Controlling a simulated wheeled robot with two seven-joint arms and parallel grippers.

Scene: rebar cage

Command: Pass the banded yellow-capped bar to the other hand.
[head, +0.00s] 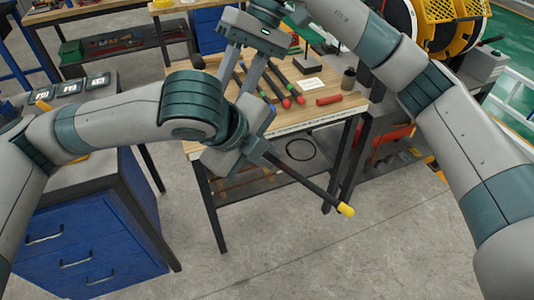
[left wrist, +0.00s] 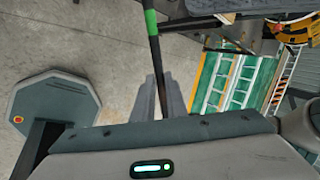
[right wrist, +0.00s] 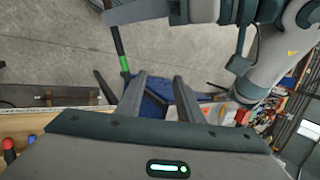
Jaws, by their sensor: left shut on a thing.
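The dark bar with a yellow cap (head: 346,210) slants down to the right from my left gripper (head: 258,140), beyond the workbench's front edge in the head view. My left gripper is shut on it; in the left wrist view the bar (left wrist: 155,55) runs between the two fingers. A green band (left wrist: 150,20) shows there. My right gripper (head: 236,86) is above the left one in the head view, with its fingers apart and empty. In the right wrist view the bar (right wrist: 117,42) with its green band (right wrist: 124,64) lies ahead and left of the open fingers. The forearm hides part of the bar.
A blue drawer cabinet (head: 80,250) stands at the left. The floor in front is clear.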

